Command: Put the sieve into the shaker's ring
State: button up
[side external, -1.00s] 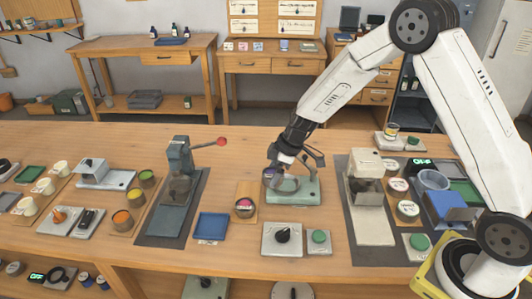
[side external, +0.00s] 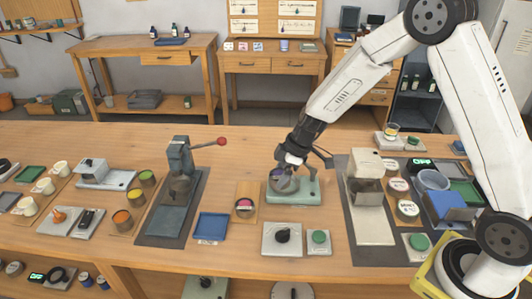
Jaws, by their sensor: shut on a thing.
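The shaker (side external: 308,193) is a pale green base with a dark arm, near the middle of the bench. My gripper (side external: 286,171) is low over its left part, pointing down. It is shut on the sieve (side external: 282,183), a small round grey piece with a bluish tint, which looks tilted. The sieve is over the left part of the shaker. The ring is mostly hidden by the sieve and my gripper, so I cannot tell whether the sieve is inside it, touching it or just above it.
A wooden board with a small pot (side external: 244,206) is close to the shaker's left. A dial box (side external: 282,239) and a green-button box (side external: 319,241) stand in front. A grey-white machine (side external: 367,190) on a dark mat stands to the right. A blue tray (side external: 211,226) lies front left.

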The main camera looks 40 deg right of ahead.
jog(key=shift+d, duration=0.1)
jog(key=s+d+r, duration=0.3)
jog(key=s+d, duration=0.3)
jog(key=s, duration=0.2)
jog(key=shift+d+m, duration=0.4)
jog(key=shift+f, duration=0.1)
jog(key=w+f, duration=0.2)
jog(key=w, duration=0.2)
jog(key=w+d+f, duration=0.1)
jog(key=w+f, duration=0.2)
jog(key=w, duration=0.1)
jog(key=w+f, duration=0.3)
jog(key=w, duration=0.1)
jog(key=shift+w+d+f, duration=0.1)
jog(key=shift+w+d, duration=0.05)
jog(key=shift+w+f, duration=0.5)
